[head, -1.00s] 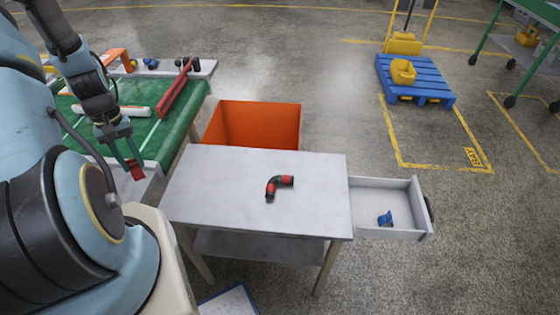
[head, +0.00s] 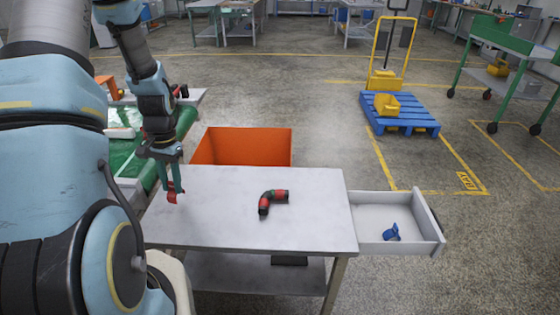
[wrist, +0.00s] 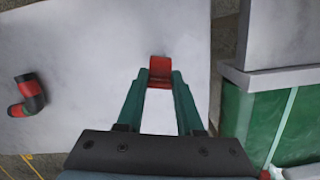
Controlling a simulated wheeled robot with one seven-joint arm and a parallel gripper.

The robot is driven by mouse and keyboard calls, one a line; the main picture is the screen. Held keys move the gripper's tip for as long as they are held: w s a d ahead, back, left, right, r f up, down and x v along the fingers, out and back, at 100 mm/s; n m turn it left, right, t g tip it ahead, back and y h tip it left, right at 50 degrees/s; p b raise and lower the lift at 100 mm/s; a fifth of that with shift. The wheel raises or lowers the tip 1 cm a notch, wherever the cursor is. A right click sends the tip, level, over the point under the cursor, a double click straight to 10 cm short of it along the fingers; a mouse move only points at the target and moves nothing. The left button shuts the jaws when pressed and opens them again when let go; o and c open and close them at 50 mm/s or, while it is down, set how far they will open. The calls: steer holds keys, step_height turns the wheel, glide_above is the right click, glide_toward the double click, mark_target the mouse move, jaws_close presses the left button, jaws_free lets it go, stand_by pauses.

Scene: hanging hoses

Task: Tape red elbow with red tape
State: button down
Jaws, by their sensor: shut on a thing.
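The red elbow (head: 272,201), a bent pipe piece with red bands and black ends, lies on the grey table (head: 320,225). It also shows at the left of the wrist view (wrist: 28,95). My gripper (head: 173,190) is shut on a small red piece (wrist: 160,70), which looks like the red tape. It holds this above the table's left end, to the left of the elbow and apart from it. The underside of the red piece is hidden.
An open drawer (head: 360,200) at the table's right holds a blue tape-like item (head: 391,232). An orange bin (head: 243,146) stands behind the table. A green-topped bench (head: 120,160) is at the left. The tabletop around the elbow is clear.

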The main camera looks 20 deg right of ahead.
steer(key=d+r+m+t+p, duration=0.2)
steer(key=d+m, duration=0.8)
steer(key=m, duration=0.2)
step_height(320, 180, up, 3)
steer(key=m+t+h+p, duration=0.1)
steer(key=m+h+p, duration=0.15)
steer(key=m, duration=1.85)
glide_above(278, 191)
steer(key=shift+d+y, duration=0.1)
steer(key=shift+y, duration=0.25)
steer(key=shift+f+b, duration=1.05)
steer(key=shift+f, duration=0.95)
steer(key=shift+f, duration=0.4)
steer(key=shift+f+b, duration=0.6)
steer(key=shift+f, duration=0.1)
steer(key=shift+f+b, duration=0.75)
steer(key=shift+f, duration=0.3)
steer(key=shift+c, duration=2.4)
jaws_free()
steer(key=shift+s+a+f, duration=0.1)
steer(key=shift+a, duration=0.1)
